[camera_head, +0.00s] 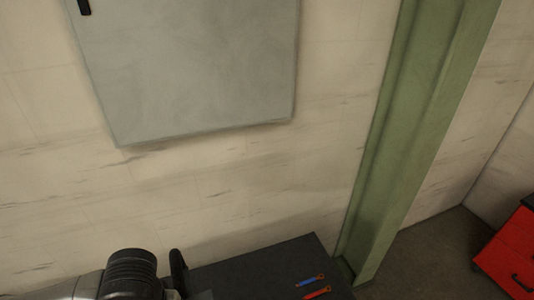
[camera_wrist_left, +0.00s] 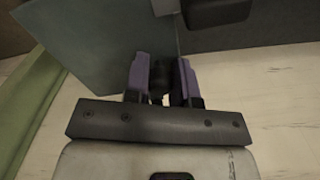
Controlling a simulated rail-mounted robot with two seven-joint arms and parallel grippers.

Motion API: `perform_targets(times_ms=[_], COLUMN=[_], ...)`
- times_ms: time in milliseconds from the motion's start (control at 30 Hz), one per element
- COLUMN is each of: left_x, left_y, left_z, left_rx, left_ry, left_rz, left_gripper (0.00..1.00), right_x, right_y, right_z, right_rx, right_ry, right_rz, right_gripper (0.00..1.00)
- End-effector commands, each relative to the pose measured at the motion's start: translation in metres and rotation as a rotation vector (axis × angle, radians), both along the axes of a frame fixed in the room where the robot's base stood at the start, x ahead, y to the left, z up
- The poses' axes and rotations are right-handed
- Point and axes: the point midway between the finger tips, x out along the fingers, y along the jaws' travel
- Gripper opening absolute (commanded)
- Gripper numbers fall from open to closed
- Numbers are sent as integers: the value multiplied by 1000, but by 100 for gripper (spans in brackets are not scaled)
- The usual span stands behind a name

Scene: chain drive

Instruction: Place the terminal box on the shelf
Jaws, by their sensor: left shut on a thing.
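My left gripper (camera_wrist_left: 160,78) is shut on a small dark part (camera_wrist_left: 159,84) in the left wrist view. Only a little of that part shows between the two purplish fingers, and I cannot tell whether it belongs to the terminal box. In the head view my left wrist (camera_head: 132,275) comes in at the bottom left, beside the dark surface; its fingertips and what they hold are not clear there. I cannot make out the terminal box or the shelf for certain. My right gripper is not in view.
A grey cabinet (camera_head: 190,70) hangs on the pale wall. A dark worktop (camera_head: 255,270) carries a blue tool (camera_head: 308,281) and a red tool (camera_head: 316,293). A green column (camera_head: 415,120) and a red tool cabinet (camera_head: 512,255) stand right. A grey-green panel (camera_wrist_left: 95,60) and dark block (camera_wrist_left: 215,11) are near the left gripper.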

Motion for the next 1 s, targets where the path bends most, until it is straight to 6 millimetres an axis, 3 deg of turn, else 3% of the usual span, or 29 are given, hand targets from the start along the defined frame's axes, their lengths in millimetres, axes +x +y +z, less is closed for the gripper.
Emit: perform_targets(times_ms=[400,567,667,1000], left_x=[0,-2,-5,-23], left_y=[0,0,-1,-19], left_z=[1,-12,-32,-136], left_rx=[-3,-2,-1,-1], left_ry=[-3,-1,0,2], left_rz=[0,-1,-3,-27], left_gripper=[0,0,0,0], right_x=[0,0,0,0], right_y=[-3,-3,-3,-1], right_z=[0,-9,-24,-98], right_rx=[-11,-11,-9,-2], right_ry=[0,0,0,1], right_rz=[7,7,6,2], right_gripper=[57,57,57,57])
